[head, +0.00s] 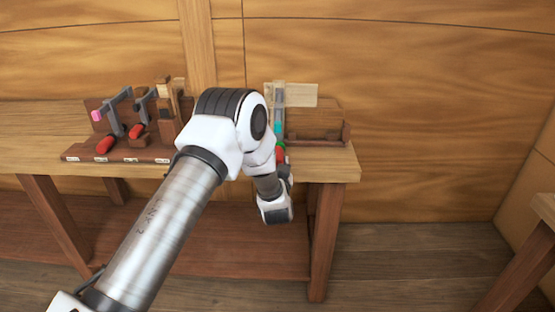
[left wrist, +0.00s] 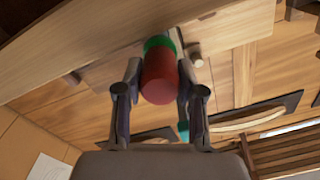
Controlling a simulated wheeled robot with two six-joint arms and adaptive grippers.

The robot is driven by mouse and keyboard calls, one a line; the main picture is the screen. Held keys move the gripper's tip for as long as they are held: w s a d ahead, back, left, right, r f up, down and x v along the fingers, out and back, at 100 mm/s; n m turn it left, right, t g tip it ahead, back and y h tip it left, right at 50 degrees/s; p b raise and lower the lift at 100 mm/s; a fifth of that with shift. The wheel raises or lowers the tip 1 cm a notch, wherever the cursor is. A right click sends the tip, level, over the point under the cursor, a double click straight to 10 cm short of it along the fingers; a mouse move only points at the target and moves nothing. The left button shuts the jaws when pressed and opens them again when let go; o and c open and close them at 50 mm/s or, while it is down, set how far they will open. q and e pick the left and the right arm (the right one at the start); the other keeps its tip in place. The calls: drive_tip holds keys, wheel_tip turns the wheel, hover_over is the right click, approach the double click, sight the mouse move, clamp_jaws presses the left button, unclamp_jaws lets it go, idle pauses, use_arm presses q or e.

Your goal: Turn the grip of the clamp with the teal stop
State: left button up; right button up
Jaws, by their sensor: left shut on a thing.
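The clamp with the teal stop (head: 277,127) stands upright at the right end of the bench, its grey bar against a wooden fixture. Below the stop are a green band (head: 280,144) and the red grip (head: 281,155). In the left wrist view the red grip (left wrist: 159,78) points towards the camera, with the green collar (left wrist: 160,43) behind it and a bit of teal (left wrist: 183,131) low beside the right finger. My left gripper (left wrist: 159,75) has its fingers on both sides of the grip, shut on it. In the head view my arm partly hides the gripper.
A wooden rack (head: 120,151) at the left of the bench (head: 325,162) holds other clamps with red grips, one with a pink stop (head: 97,115). A wooden block fixture (head: 318,125) stands behind the teal-stop clamp. Floor right of the bench is clear.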

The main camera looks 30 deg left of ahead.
use_arm(q)
drive_tip(key=shift+m, duration=0.3)
drive_tip(key=o, duration=1.1)
drive_tip(key=shift+o, duration=0.2)
drive_tip(key=v, duration=1.2)
drive_tip(key=shift+f, duration=0.1)
